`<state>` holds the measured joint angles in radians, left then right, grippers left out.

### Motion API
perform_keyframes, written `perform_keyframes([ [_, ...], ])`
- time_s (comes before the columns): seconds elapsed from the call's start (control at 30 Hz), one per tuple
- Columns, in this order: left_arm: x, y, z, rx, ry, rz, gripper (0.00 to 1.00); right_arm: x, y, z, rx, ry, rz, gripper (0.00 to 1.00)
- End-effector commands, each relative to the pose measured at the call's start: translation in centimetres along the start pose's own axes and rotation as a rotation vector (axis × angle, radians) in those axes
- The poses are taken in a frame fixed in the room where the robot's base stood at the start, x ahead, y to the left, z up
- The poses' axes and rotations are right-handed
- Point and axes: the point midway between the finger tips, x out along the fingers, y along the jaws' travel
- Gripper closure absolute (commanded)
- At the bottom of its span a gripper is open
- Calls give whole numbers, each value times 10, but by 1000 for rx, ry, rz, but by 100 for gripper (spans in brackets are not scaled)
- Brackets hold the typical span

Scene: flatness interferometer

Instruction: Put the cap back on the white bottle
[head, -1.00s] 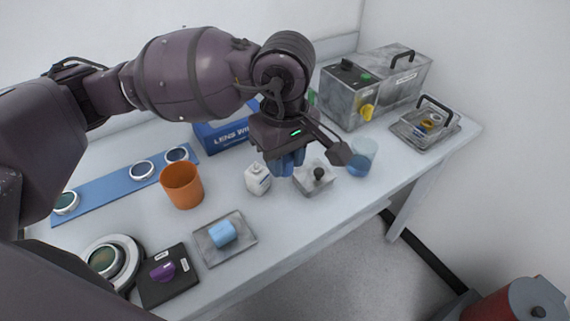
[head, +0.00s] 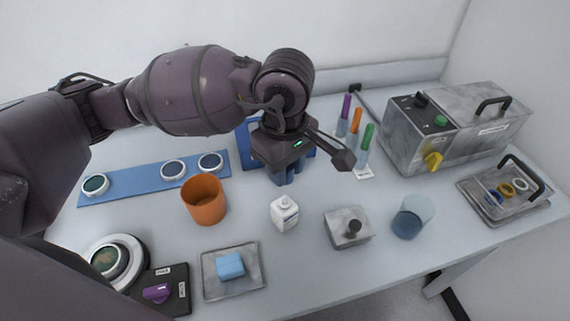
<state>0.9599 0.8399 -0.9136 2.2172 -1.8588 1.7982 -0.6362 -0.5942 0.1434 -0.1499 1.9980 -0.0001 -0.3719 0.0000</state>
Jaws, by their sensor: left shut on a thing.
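The white bottle (head: 284,214) stands upright on the table, with a label on its front and a narrow white top; no separate cap shows on it. My left gripper (head: 286,178) points down, a little behind the bottle in the picture and apart from it. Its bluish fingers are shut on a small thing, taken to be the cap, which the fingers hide. No loose cap shows on the table. My right gripper is out of view.
A tray (head: 247,284) with a light blue block lies in front. Blue lens-wipe box (head: 246,130) is behind my gripper.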

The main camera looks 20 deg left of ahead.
Motion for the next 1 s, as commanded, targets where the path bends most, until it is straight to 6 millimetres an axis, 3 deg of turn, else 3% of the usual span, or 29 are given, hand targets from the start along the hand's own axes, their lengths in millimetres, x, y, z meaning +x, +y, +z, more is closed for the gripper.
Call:
perform_keyframes([
  [0.27, 4, 1, -1, -44, 5, 4, 90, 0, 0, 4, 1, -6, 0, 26],
  [0.6, 25, 1, -1, -42, 4, 2, 90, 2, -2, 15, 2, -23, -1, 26],
  [1.0, 51, 1, -1, -42, 4, 3, 90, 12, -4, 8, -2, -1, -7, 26],
])
